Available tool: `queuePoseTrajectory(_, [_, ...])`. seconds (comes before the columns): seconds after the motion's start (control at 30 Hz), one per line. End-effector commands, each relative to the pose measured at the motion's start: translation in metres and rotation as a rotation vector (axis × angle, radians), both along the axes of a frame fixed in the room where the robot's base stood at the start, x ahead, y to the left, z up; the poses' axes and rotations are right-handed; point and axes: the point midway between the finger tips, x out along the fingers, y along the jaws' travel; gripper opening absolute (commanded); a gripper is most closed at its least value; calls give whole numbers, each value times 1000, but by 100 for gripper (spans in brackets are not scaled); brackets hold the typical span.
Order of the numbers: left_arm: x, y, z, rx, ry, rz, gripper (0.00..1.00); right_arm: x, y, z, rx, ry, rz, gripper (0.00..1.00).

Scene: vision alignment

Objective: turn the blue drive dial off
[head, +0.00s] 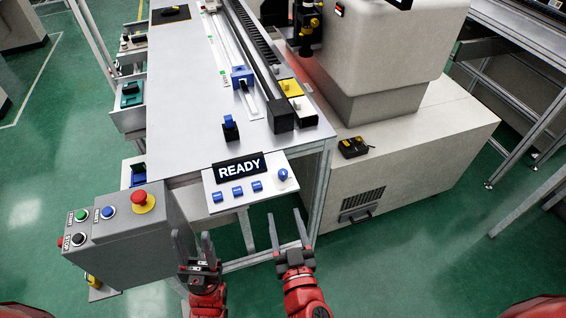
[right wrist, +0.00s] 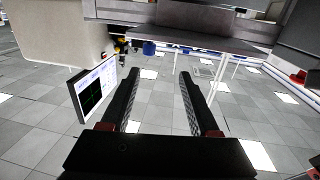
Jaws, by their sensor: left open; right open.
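A blue dial (head: 283,174) sits at the right end of the white control panel (head: 262,188), at the table's front edge in the head view. Its label and pointer are too small to read. My right gripper (head: 286,222) is open and empty, in front of and apart from the dial. In the right wrist view its two fingers (right wrist: 158,85) are spread with nothing between them. My left gripper (head: 193,245) is open and empty, to the left, near the grey button box. I cannot pick out the dial for certain in the right wrist view.
The panel also carries a black READY display (head: 239,167) and blue buttons (head: 238,191). A grey box (head: 125,243) with a red emergency button (head: 143,201) stands left. A beige machine (head: 400,170) stands right. The right wrist view shows a monitor (right wrist: 95,88).

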Motion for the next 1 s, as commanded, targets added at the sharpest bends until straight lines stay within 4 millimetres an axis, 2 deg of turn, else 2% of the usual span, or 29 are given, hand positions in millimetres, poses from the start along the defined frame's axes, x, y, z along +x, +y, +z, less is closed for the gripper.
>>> queuePoseTrajectory(0.1, [0,0,-1,0,0,0,50,-1,-15,6,25,6,-57,62])
queuePoseTrajectory(0.27, [0,0,-7,0,0,0,50,9,-18,5,34,9,-76,62])
queuePoseTrajectory(0.57, [0,0,-38,0,0,0,50,57,-13,3,32,1,-75,62])
queuePoseTrajectory(0.7, [0,0,-39,0,0,0,50,87,-9,7,29,3,-74,62])
queuePoseTrajectory(0.8, [0,0,-23,0,-1,0,50,108,-6,11,25,9,-72,62])
queuePoseTrajectory(1.0, [0,0,-10,0,0,0,50,145,-1,11,27,6,-70,62])
